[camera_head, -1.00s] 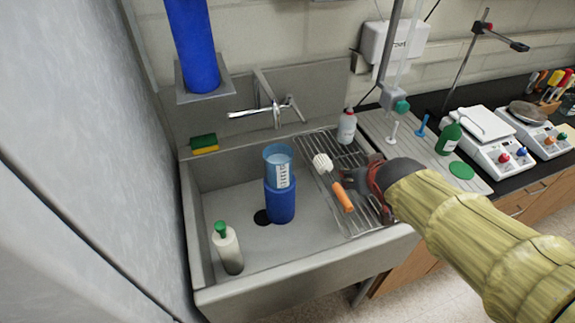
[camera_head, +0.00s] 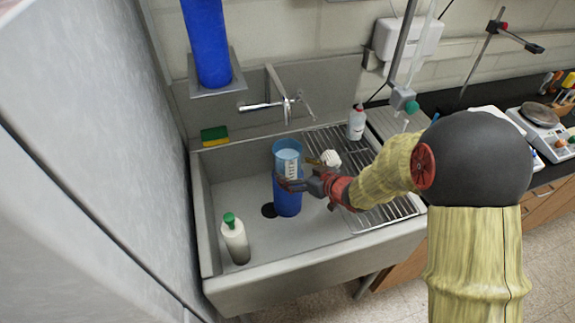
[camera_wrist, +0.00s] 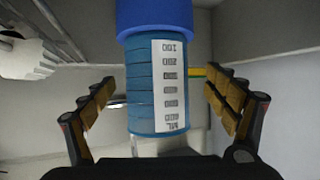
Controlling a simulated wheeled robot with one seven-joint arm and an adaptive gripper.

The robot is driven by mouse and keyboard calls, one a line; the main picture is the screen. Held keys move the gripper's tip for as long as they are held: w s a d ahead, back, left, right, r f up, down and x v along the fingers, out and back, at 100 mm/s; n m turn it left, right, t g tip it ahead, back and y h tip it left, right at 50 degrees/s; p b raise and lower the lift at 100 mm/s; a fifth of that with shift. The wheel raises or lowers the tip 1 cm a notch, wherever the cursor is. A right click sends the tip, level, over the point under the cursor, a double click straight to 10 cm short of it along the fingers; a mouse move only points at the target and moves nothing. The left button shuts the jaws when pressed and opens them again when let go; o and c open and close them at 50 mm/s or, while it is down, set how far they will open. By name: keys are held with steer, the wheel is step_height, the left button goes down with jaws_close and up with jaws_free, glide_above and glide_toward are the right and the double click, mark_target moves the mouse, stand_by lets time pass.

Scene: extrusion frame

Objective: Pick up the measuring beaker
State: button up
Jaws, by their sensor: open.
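The measuring beaker (camera_head: 287,150) is translucent blue with a white graduated label. It stands upright on a solid blue cylinder (camera_head: 288,205) in the sink. In the wrist view the beaker (camera_wrist: 141,85) appears upside down, with the blue cylinder (camera_wrist: 153,14) at the top edge. My gripper (camera_wrist: 160,82) is open, with one padded finger on each side of the beaker and a visible gap on both sides. In the head view my gripper (camera_head: 296,185) reaches in from the right and covers part of the beaker's lower end.
The sink (camera_head: 240,187) also holds a white bottle with a green cap (camera_head: 235,240). A wire rack (camera_head: 385,215) with a white-headed brush (camera_head: 330,158) lies to the right. The faucet (camera_head: 265,106) and a sponge (camera_head: 214,135) are behind.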

steer(key=b+x, duration=0.1)
steer(key=x, duration=0.3)
steer(key=shift+w+a, duration=0.1)
steer(key=shift+w, duration=0.35)
steer(key=shift+r, duration=0.1)
steer(key=shift+c, duration=0.4)
steer(key=c, duration=1.2)
steer(key=shift+c, duration=1.4)
steer(key=shift+r, duration=0.2)
